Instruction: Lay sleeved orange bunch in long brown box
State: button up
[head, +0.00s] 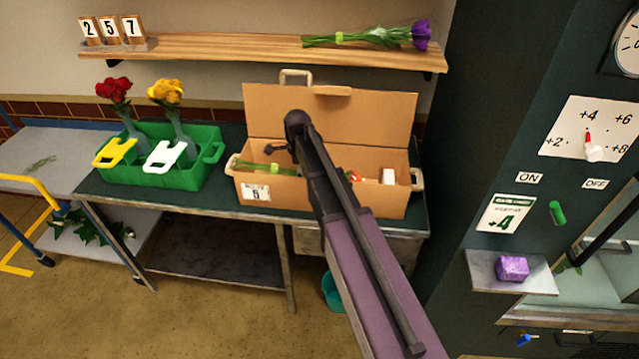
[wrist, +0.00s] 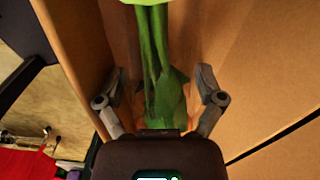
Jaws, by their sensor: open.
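The long brown box (head: 325,195) stands on the dark green bench with its lid up at the back. A bunch with green stems (head: 255,168) lies lengthwise in it, stems to the left, with a light green band round them. A bit of orange (head: 353,176) shows at the right, past my arm, which hides the middle. My gripper (head: 280,148) is at the box's left half. In the wrist view my gripper (wrist: 158,85) is open, one finger on each side of the green stems (wrist: 150,45), inside the box walls. A clear sleeve cannot be made out.
A green crate (head: 180,178) with red and yellow bunches stands to the left. A purple bunch (head: 375,37) lies on the wooden shelf (head: 240,48) above. A dark cabinet (head: 465,180) stands at right.

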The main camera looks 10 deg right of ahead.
jog(key=shift+f, duration=0.45)
dwell(0.3)
jog(key=c, duration=1)
jog(key=shift+o, duration=0.2)
jog(key=shift+r, duration=0.1)
notch_tip(320, 180, up, 18)
jog(key=p, duration=1.7)
jog(key=shift+p, duration=0.3)
